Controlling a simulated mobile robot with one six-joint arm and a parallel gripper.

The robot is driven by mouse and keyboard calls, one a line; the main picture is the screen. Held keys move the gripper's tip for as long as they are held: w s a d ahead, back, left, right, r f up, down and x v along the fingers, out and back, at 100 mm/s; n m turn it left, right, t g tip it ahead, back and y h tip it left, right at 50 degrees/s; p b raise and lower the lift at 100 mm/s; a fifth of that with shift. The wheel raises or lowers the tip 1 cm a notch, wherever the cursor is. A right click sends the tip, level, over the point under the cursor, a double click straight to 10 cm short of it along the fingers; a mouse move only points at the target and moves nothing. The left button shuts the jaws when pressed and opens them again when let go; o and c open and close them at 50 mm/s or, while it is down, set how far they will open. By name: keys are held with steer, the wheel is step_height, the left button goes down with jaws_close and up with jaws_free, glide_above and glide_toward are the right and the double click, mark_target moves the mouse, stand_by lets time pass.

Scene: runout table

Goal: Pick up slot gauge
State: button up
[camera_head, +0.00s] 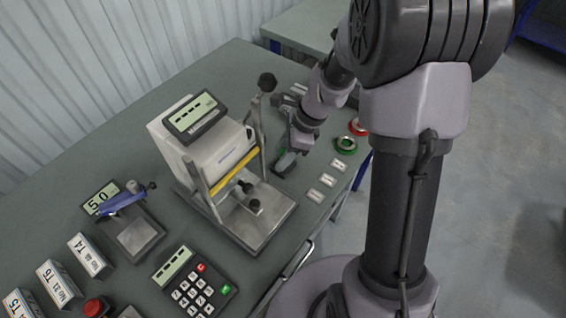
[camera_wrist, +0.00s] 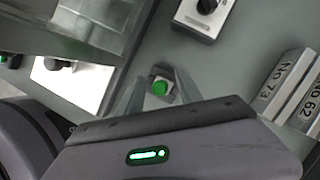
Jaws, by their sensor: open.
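My gripper (camera_wrist: 158,84) is open, pointing down at the table, with its two pale fingers spread. The rest of the block is hidden there.
The white test machine (camera_head: 212,145) with its upright posts stands close left of my gripper. Several small light plates (camera_head: 327,180), a green ring (camera_head: 346,145) and a red ring (camera_head: 357,127) lie along the table's right edge. Numbered blocks (camera_wrist: 290,82) stand right in the wrist view.

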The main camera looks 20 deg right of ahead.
jaws_close()
